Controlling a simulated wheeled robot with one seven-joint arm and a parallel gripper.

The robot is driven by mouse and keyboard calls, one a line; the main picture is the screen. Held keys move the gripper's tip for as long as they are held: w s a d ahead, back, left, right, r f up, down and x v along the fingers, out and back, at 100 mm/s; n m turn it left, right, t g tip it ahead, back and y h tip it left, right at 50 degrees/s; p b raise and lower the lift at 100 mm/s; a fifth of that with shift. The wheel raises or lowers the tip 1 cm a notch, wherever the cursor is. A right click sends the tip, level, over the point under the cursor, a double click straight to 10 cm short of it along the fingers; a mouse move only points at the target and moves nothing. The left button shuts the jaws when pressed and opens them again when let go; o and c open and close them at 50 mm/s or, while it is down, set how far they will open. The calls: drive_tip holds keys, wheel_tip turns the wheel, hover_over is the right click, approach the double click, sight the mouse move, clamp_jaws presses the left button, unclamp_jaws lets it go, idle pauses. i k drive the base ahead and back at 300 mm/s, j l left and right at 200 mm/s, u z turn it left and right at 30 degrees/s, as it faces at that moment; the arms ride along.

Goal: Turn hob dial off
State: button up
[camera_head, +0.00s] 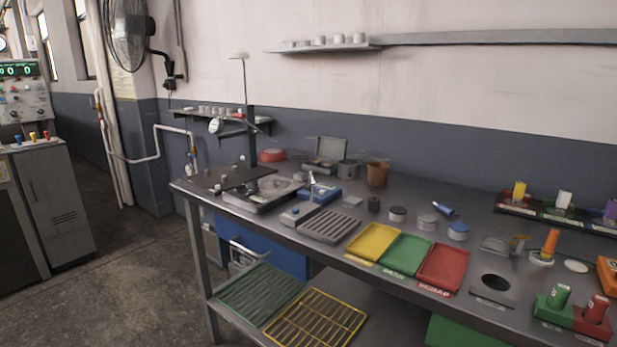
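A grey box with a small blue knob (296,212) sits near the front edge of the workbench (350,282), left of a ribbed grey plate (329,226). A flat silver unit (259,205) with round parts on top stands to its left. I cannot tell for certain which of these is the hob, and no dial marking or setting is readable at this size. My gripper is not in this view.
Yellow (374,242), green (403,254) and red (443,266) trays lie along the bench front. A brown pot (377,173) and small grey tins stand behind. A tall lamp stand (250,130) rises at the left end. Floor at the lower left is clear.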

sight(240, 188)
drive_tip(key=j+z, duration=0.1)
drive_tip(key=z, duration=0.95)
drive_tip(key=i+j+z, duration=0.2)
drive_tip(key=j, duration=3.45)
